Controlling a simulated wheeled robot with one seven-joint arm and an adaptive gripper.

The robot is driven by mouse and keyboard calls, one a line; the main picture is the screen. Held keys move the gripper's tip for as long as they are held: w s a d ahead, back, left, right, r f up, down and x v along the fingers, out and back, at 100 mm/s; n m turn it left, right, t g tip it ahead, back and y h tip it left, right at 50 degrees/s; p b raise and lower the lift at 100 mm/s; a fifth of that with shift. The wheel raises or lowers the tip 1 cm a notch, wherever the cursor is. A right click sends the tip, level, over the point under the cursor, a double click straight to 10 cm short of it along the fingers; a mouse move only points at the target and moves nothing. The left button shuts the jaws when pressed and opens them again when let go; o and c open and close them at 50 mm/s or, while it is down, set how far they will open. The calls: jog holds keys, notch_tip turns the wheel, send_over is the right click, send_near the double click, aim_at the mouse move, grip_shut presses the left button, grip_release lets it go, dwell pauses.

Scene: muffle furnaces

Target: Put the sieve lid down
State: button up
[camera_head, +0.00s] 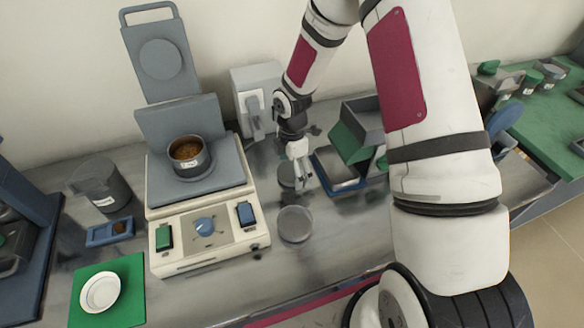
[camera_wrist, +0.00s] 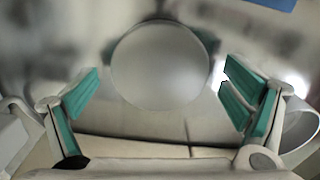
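My gripper (camera_head: 300,172) points down over the steel bench, between the cream hotplate unit and the blue tray. In the wrist view its teal-padded fingers (camera_wrist: 160,100) are spread wide and empty. A flat round grey disc, which looks like the sieve lid (camera_wrist: 160,65), shows between and beyond the fingers, with gaps on both sides. In the head view a round grey piece (camera_head: 287,175) is partly hidden beside the gripper, and another round grey disc (camera_head: 295,224) lies on the bench nearer the front. I cannot tell which of these two is the one in the wrist view.
The hotplate unit (camera_head: 205,240) with a metal pot (camera_head: 188,155) stands left of my gripper. A blue tray (camera_head: 340,184) and a tilted green-and-grey box (camera_head: 355,135) are close on the right. Bare bench lies around the front disc.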

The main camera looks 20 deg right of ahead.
notch_tip(320, 180, up, 12)
notch_tip(320, 180, up, 17)
jog(key=m+t+h, duration=0.2)
jog(key=m, duration=0.6)
send_over(292, 171)
jog(key=s+d, duration=0.2)
jog(key=s, duration=0.7)
jog(key=s+a+r+m+t+y, duration=0.1)
jog(key=s+r+m, duration=0.2)
jog(key=s+m, duration=0.3)
jog(key=s+r+m+t+y, duration=0.1)
jog(key=s+r+m, duration=0.3)
jog(key=s, duration=0.7)
jog(key=shift+a+r+m+t, duration=0.15)
jog(key=shift+a+m+t, duration=0.3)
jog(key=shift+m, duration=0.45)
